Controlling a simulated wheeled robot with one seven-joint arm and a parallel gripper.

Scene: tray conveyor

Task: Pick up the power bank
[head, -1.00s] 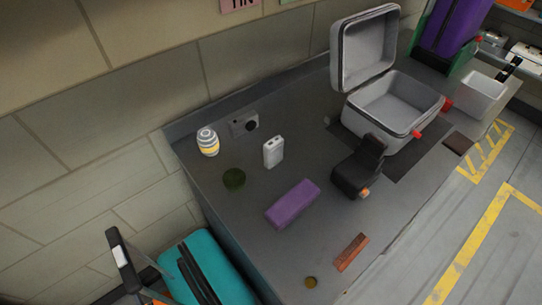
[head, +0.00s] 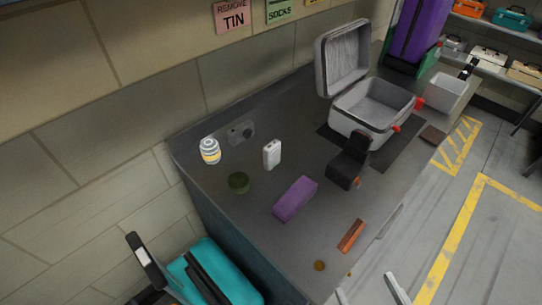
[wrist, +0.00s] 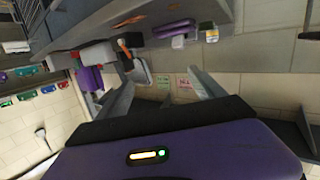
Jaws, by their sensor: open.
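The power bank (head: 272,154) looks like a small white upright block with dark ports on its top. It stands on the grey counter (head: 330,235), between the dark green round item and the open case. My gripper shows its two pale fingertips (head: 368,291) at the bottom edge of the head view, well apart from the power bank. In the wrist view the fingers (wrist: 163,92) are spread with nothing between them. I cannot make out the power bank for sure in the wrist view.
A striped jar (head: 210,151), a grey camera-like item (head: 241,132), a green round item (head: 238,183) and a purple block (head: 295,199) surround it. A black stand (head: 347,170), an open grey case (head: 345,121) and a brown bar (head: 351,236) lie to the right. A wall runs behind.

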